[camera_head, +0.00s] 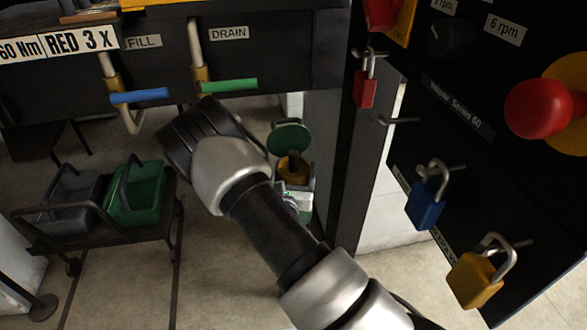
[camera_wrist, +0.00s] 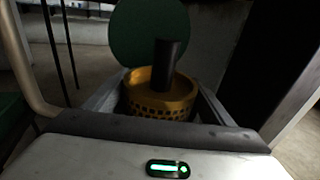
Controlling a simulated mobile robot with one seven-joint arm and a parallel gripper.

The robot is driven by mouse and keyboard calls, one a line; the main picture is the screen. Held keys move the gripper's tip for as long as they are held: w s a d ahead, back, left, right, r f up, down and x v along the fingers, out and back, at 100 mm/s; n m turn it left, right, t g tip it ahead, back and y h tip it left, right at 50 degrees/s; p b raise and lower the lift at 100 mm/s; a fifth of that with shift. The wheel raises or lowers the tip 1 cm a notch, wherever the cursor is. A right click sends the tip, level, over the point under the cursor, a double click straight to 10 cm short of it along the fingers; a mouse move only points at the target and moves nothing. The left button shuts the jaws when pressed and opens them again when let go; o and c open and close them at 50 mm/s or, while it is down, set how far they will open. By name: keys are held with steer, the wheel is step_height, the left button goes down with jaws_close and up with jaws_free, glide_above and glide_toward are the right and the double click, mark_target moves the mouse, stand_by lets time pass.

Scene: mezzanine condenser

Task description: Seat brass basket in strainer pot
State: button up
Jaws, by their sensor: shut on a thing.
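The brass basket (camera_wrist: 158,106) is a round, perforated brass cup with a dark upright handle (camera_wrist: 166,66). It sits between the two fingers of my gripper (camera_wrist: 160,112), which is shut on it, and it looks upright. In the head view the brass part (camera_head: 292,167) shows just beyond my gripper (camera_head: 296,192), which is partly hidden by my arm. A green round disc (camera_wrist: 150,32), which looks like a lid, stands behind the basket; it also shows in the head view (camera_head: 289,138). The strainer pot's body is not clearly visible, and I cannot tell whether the basket touches it.
A blue FILL handle (camera_head: 140,96) and a green DRAIN handle (camera_head: 229,86) hang above my arm. A dark panel with red, blue (camera_head: 427,200) and yellow padlocks stands at right. A cart (camera_head: 95,220) with a grey bin and a green bin (camera_head: 137,193) is at left.

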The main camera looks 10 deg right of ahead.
steer(key=shift+f+b, duration=0.35)
steer(key=shift+f, duration=0.15)
steer(key=o, duration=1.4)
steer(key=shift+o, duration=0.3)
steer(key=shift+f, duration=0.1)
steer(key=shift+s, duration=0.1)
steer(key=p+v, duration=0.3)
steer(key=v, duration=1.4)
steer(key=shift+s+a, duration=0.1)
steer(key=shift+a, duration=0.05)
